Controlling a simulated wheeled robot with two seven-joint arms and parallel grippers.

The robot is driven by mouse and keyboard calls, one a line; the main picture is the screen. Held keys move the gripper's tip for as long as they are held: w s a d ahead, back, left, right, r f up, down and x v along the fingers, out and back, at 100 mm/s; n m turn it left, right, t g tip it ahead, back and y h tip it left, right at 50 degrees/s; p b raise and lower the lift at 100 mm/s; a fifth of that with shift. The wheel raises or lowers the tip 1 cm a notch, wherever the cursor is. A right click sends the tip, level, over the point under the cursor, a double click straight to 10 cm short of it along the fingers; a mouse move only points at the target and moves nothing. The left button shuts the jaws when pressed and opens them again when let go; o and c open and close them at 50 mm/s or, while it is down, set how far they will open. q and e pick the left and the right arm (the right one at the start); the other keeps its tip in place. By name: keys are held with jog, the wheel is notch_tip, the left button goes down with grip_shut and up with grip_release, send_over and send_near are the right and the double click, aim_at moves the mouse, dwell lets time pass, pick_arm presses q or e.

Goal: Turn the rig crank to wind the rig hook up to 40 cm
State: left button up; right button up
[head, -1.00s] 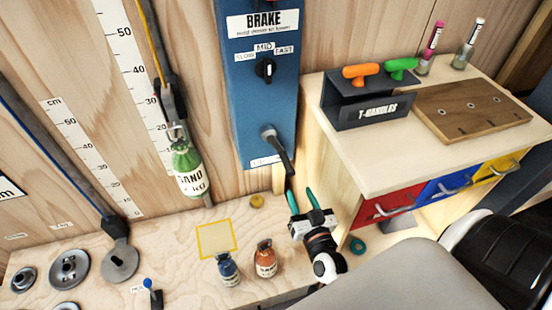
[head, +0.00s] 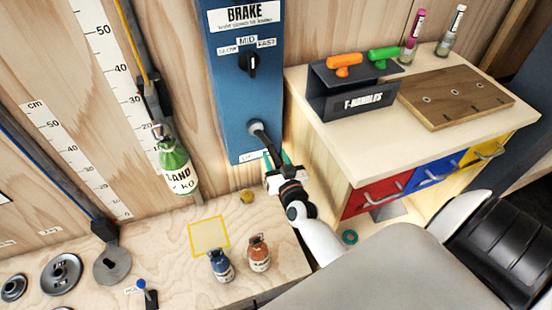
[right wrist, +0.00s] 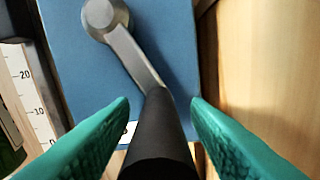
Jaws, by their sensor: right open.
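The rig crank (head: 257,128) sits low on the blue rig panel, its arm slanting down to the right. In the right wrist view its metal arm (right wrist: 138,62) leads to a black handle (right wrist: 158,130). My right gripper (head: 277,159) is open, with its teal fingers (right wrist: 160,102) on either side of the handle; I cannot tell whether they touch it. The rig hook (head: 158,131) hangs left of the panel and carries a green sand bottle (head: 175,160). It hangs below the 30 mark of the scale (head: 115,65) in the picture. My left gripper is out of view.
The brake knob (head: 253,63) is above the crank and points to MID. A drawer cabinet (head: 400,140) stands close on the right, with T-handles on top. A blue bottle (head: 221,266) and an orange bottle (head: 259,253) stand on the bench below.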

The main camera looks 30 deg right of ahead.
jog(key=shift+c, duration=0.3)
grip_shut()
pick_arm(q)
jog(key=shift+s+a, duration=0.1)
pick_arm(e)
jog(key=shift+a+f+m, duration=0.1)
jog(key=shift+a+m, duration=0.1)
jog(key=shift+m, duration=0.1)
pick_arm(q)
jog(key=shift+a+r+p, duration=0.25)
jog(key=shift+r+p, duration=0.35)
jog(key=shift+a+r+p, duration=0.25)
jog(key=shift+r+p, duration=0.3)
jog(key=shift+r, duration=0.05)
pick_arm(e)
jog(key=w+a+r+m, duration=0.1)
jog(key=a+r+m, duration=0.1)
jog(key=a+m, duration=0.3)
jog(key=w+a+r+m, duration=0.1)
jog(key=w+a+m, duration=0.1)
jog(key=a+m, duration=0.4)
jog(key=shift+r+m, duration=0.4)
jog(key=shift+m, duration=2.1)
